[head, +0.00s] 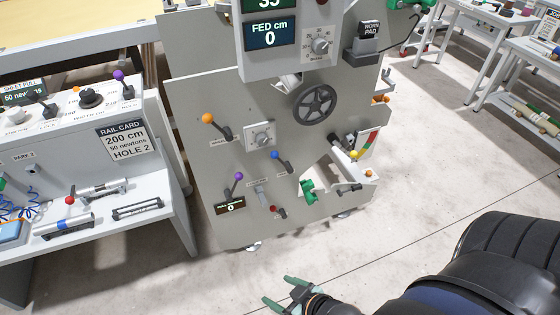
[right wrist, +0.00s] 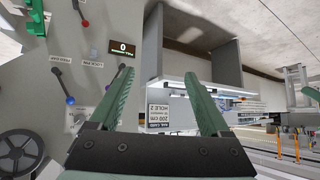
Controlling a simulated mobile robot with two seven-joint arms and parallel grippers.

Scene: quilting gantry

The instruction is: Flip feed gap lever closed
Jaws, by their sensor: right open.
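The grey machine panel (head: 225,80) carries several ball-ended levers. They have an orange ball (head: 207,118), a blue ball (head: 275,155), a purple ball (head: 238,176) and a yellow ball (head: 353,153). My right gripper (head: 277,290) is open and empty, low in the head view, apart from the panel and over the floor. In the right wrist view its fingers (right wrist: 158,76) are spread, with the blue-ball lever (right wrist: 70,100) to their left. My left gripper is not in view.
A black handwheel (head: 314,104) and a dial (head: 261,138) sit among the levers. A small display (head: 230,207) reads 0. A bench (head: 165,185) with tools stands at left, with a rail card (head: 124,141) on its console. Bare floor lies in front of the machine.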

